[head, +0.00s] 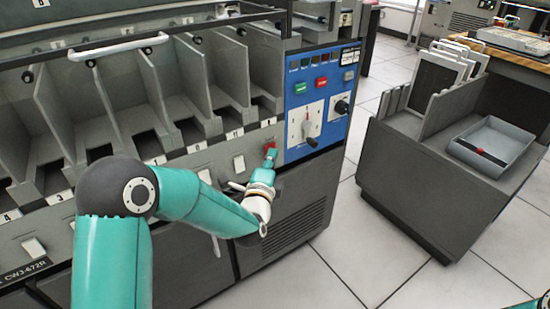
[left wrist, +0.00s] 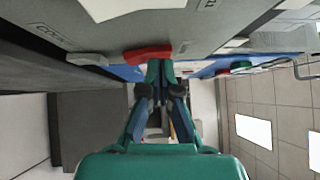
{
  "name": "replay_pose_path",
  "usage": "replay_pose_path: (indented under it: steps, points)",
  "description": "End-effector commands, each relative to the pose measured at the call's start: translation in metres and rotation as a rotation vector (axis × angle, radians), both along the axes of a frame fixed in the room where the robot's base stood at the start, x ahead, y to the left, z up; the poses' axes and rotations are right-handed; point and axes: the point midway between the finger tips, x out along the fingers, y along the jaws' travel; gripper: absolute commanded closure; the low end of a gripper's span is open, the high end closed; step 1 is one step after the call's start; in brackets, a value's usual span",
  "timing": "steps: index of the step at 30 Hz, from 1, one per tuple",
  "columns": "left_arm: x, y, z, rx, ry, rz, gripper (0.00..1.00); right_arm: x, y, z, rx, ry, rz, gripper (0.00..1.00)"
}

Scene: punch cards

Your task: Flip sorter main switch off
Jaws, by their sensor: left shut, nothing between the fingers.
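The sorter (head: 255,85) is a grey machine with a row of open pockets. A red switch (head: 271,147) sits on its front strip, just left of the blue control panel (head: 331,70). My left gripper (head: 270,160) is shut and empty, with its tips right at the red switch and partly covering it. In the left wrist view the red switch (left wrist: 148,53) lies just beyond the closed fingertips (left wrist: 160,66); whether they touch cannot be told. Its on or off position is not readable.
The blue panel carries a green button (head: 300,87), a red button (head: 321,83), a white dial plate (head: 305,123) and a black knob (head: 342,105). A dark cart (head: 410,180) with a grey tray (head: 491,143) stands to the right. Tiled floor lies between.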

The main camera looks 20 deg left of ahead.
Motion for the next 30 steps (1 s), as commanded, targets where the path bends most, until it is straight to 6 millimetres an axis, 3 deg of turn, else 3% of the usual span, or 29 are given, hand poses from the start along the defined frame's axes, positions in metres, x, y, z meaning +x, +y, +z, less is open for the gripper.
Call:
replay_pose_path:
  steps: [8,14,24,30]
  points:
    - [-0.004,-0.009,0.000,0.000,0.000,-0.003,1.00,0.000,0.000,-0.003,0.000,0.000,0.000,0.60]
    - [-0.019,-0.037,0.003,0.000,0.000,-0.006,1.00,0.000,0.000,-0.008,0.000,0.000,0.000,0.60]
    - [-0.090,-0.042,0.011,0.001,0.002,-0.002,1.00,0.000,0.000,0.006,0.000,0.000,0.000,0.60]
    - [-0.112,-0.045,0.012,0.000,0.001,-0.001,1.00,0.000,0.000,0.008,0.000,0.000,0.000,0.60]
